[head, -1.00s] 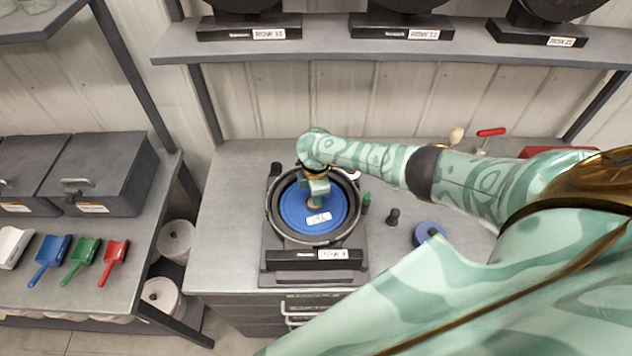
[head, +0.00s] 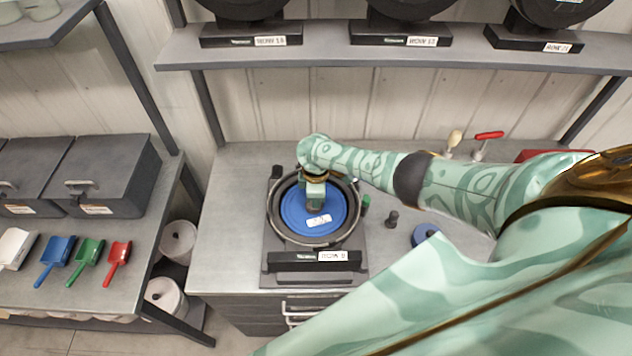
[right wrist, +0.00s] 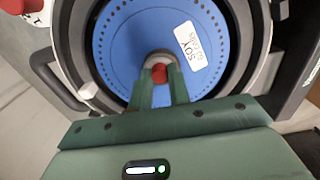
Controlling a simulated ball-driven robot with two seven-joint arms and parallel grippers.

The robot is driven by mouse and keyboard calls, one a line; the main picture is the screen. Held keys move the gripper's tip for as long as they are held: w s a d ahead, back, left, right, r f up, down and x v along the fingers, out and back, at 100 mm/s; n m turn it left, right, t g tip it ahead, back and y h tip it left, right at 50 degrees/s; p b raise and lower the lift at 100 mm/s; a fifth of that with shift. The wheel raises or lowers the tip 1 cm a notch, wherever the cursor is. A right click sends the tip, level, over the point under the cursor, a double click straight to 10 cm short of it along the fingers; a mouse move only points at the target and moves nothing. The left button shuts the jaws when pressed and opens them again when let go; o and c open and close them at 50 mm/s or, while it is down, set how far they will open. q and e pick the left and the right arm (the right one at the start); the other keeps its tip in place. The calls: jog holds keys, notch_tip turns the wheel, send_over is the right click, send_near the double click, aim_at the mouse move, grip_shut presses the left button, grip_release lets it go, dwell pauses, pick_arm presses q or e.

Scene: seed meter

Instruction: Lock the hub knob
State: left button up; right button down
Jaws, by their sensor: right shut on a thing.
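The blue seed disc (head: 294,212) lies flat in the round dark housing of the seed meter (head: 318,280) on the bench. It bears a white SOY label. My right gripper (head: 315,202) reaches down over the disc's centre and is shut on the hub knob. In the right wrist view the hub knob (right wrist: 159,73) shows a red middle and a grey rim between the two green fingers (right wrist: 161,92). The blue disc (right wrist: 118,45) surrounds it. In the head view the gripper mostly hides the knob. My left gripper is out of view.
A green-topped piece (head: 365,203), a small dark knob (head: 392,218) and a blue round part (head: 425,234) lie right of the meter. Coloured scoops (head: 88,252) lie on the left bench. A shelf (head: 400,54) with more meters runs above the back.

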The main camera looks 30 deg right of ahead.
jog(key=c, duration=1.3)
grip_release()
jog(key=shift+w, duration=0.1)
jog(key=shift+r, duration=0.1)
jog(key=shift+r+p, duration=0.3)
jog(key=shift+r, duration=0.1)
notch_tip(320, 180, up, 15)
jog(key=p, duration=0.5)
jog(key=shift+r, duration=0.2)
jog(key=shift+f, duration=0.1)
